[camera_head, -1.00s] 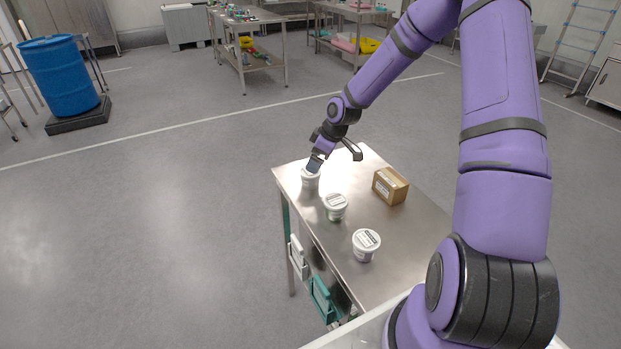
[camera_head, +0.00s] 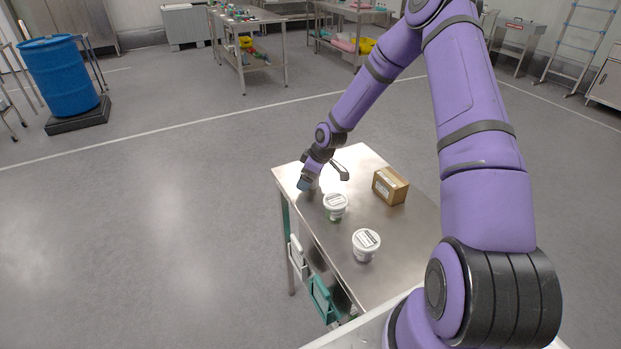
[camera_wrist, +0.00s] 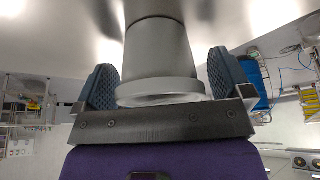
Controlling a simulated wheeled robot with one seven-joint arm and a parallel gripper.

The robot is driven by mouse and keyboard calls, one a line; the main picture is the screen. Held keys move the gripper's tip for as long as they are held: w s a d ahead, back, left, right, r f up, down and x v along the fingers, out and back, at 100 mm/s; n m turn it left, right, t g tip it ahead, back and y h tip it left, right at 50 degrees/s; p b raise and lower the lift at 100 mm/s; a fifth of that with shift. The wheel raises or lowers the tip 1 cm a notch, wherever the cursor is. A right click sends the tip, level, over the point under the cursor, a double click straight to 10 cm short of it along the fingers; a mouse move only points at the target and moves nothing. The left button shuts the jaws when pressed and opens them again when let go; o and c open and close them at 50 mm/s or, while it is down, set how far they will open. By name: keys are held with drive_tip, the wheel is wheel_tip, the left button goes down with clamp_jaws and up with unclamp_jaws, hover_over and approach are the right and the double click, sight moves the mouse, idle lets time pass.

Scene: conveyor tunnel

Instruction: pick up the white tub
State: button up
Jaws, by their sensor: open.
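Three white tubs stand along the left side of the steel table (camera_head: 395,240). The far one is mostly hidden by my gripper (camera_head: 310,184) in the head view. In the wrist view this tub (camera_wrist: 160,58) lies between the two blue finger pads of my gripper (camera_wrist: 166,85), its wider lid end towards the palm. My gripper is open around it, with narrow room at the sides; contact is unclear. The middle tub (camera_head: 335,207) and the near tub (camera_head: 366,244) stand apart from it, upright with printed lids.
A brown cardboard box (camera_head: 390,186) sits on the table to the right of the tubs. The table's left edge runs close beside them. A blue barrel (camera_head: 60,76) stands far left on the floor. Other worktables (camera_head: 245,50) are in the background.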

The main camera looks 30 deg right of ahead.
drive_tip(key=c, duration=0.9)
wheel_tip(320, 180, up, 10)
drive_tip(key=shift+r, duration=0.1)
